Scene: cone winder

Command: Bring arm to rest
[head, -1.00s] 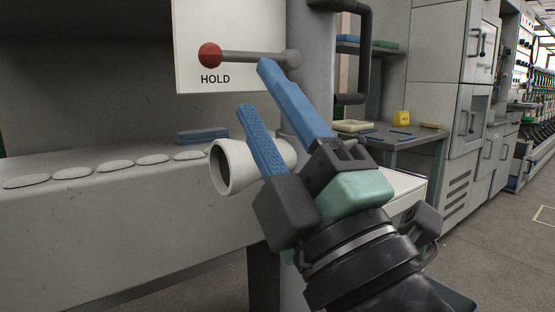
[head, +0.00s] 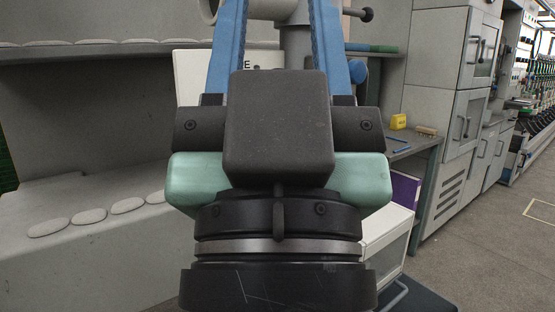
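My gripper (head: 276,20) fills the middle of the head view and points up. Its two blue fingers stand wide apart, with nothing seen held between them. The tips are cut off by the top edge of the picture. The dark and green gripper body hides much of the machine behind it. The HOLD sign and the red-knobbed lever are not in view.
Behind the fingers are a grey post (head: 297,45) and a partly hidden white panel (head: 192,72). A grey ledge with several pale pads (head: 89,215) runs along the left. A side table (head: 428,140) and cabinets (head: 440,60) stand right. Open floor (head: 490,240) lies at lower right.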

